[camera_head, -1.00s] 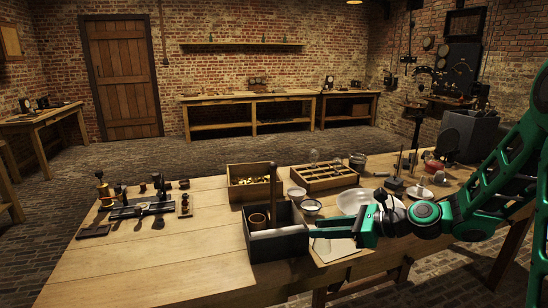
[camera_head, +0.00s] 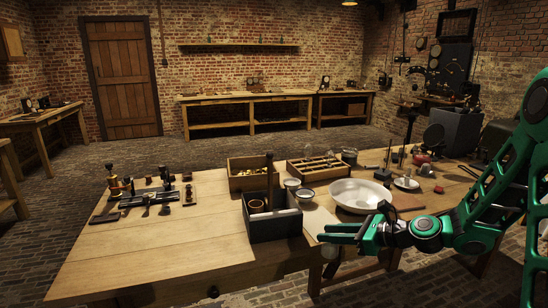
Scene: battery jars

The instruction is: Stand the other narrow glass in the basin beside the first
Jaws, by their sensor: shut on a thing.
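My gripper (camera_head: 328,235) is in front of the bench's near right edge, to the right of the dark box and nearer to me than the basin. It is shut on a narrow glass (camera_head: 330,252), of which only a small, pale, glassy part shows below the fingers. The wide white basin (camera_head: 345,203) stands on the bench behind my gripper, apart from it. I cannot make out another glass inside the basin at this size.
The dark open box (camera_head: 275,232) holds a brown ring, an upright rod and a pale tube. Two small white bowls (camera_head: 305,196) stand between it and the basin. A divided wooden tray (camera_head: 318,174) is behind. The bench's front left (camera_head: 150,255) is clear.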

